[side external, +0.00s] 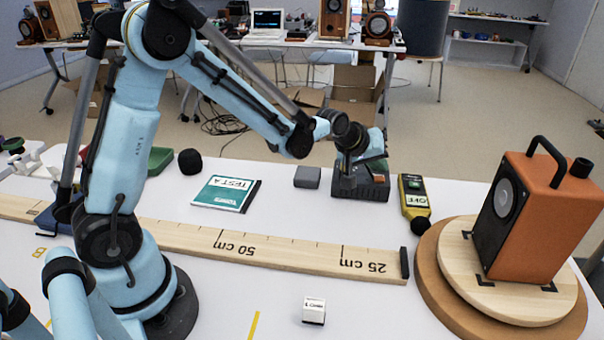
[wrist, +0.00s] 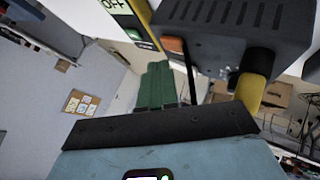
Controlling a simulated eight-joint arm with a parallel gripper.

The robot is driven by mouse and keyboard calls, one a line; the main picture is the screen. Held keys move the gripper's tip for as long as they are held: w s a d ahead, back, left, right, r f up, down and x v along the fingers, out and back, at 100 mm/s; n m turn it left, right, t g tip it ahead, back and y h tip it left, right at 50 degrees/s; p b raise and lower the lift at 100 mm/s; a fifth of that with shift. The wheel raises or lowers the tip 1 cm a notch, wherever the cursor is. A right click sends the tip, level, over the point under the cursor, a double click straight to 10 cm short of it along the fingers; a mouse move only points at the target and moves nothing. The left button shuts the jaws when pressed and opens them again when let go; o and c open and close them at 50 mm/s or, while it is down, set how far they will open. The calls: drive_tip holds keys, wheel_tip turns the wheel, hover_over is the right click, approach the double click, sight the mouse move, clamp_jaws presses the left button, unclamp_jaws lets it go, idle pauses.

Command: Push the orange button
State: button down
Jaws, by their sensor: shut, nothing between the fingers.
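The orange button (wrist: 173,44) sticks out from a dark grey box (wrist: 235,35) in the wrist view. In the side external view the box (side external: 352,190) stands on the white table under my wrist, with a small patch of the orange button (side external: 378,178) showing. My gripper (wrist: 158,66) is shut and empty, its green fingers together. The fingertips show just below and left of the button in the wrist view. I cannot tell whether they touch it. In the side external view my gripper (side external: 376,160) is low over the box, partly hidden by the wrist.
A yellow meter marked OFF (side external: 413,197) stands right of the box, a small grey block (side external: 307,177) left. An orange speaker (side external: 536,215) sits on a round wooden turntable (side external: 455,275). A wooden ruler (side external: 280,253) and a white cube (side external: 313,311) lie nearer the camera.

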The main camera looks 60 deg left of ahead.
sight(376, 179)
drive_tip(key=shift+f, duration=0.3)
drive_tip(key=shift+f, duration=0.6)
idle(0.8)
drive_tip(key=shift+r, duration=1)
drive_tip(key=shift+r, duration=0.1)
drive_tip(key=shift+r, duration=2.9)
